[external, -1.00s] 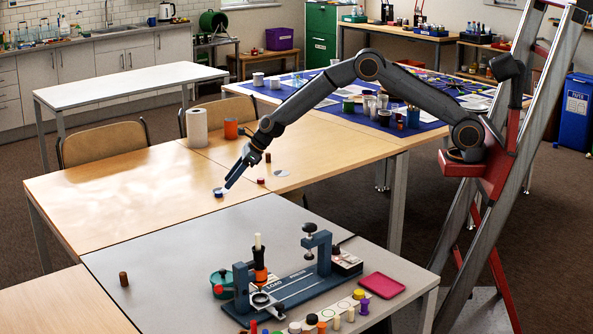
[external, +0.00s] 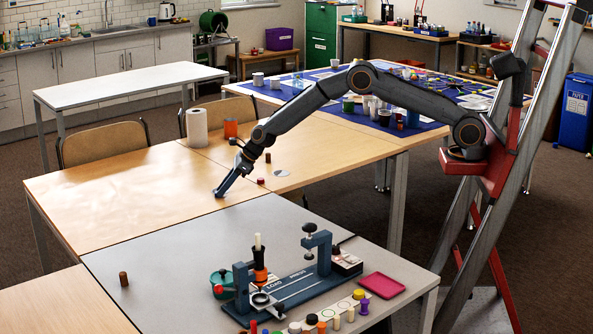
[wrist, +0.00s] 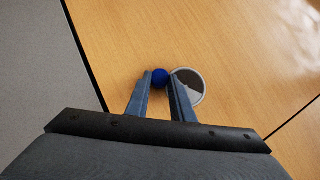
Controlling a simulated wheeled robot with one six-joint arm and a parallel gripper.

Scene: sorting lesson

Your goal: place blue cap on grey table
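The blue cap (wrist: 160,77) is a small round blue piece on the wooden table, between the fingertips of my gripper (wrist: 160,80) in the wrist view. In the external view my gripper (external: 219,193) reaches down to the wooden tabletop and hides most of the cap. The fingers are on either side of the cap; I cannot tell whether they press on it. The grey table (external: 170,262) is in front of the wooden one; its edge shows at the left of the wrist view (wrist: 38,65).
A round white-rimmed piece (wrist: 197,84) is right beside the cap, partly behind a finger. A small red cap (external: 261,181) and a white disc (external: 282,173) lie nearby. The grey table holds a press (external: 300,283), a brown cylinder (external: 123,279) and a pink tray (external: 382,286); its left part is mostly clear.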

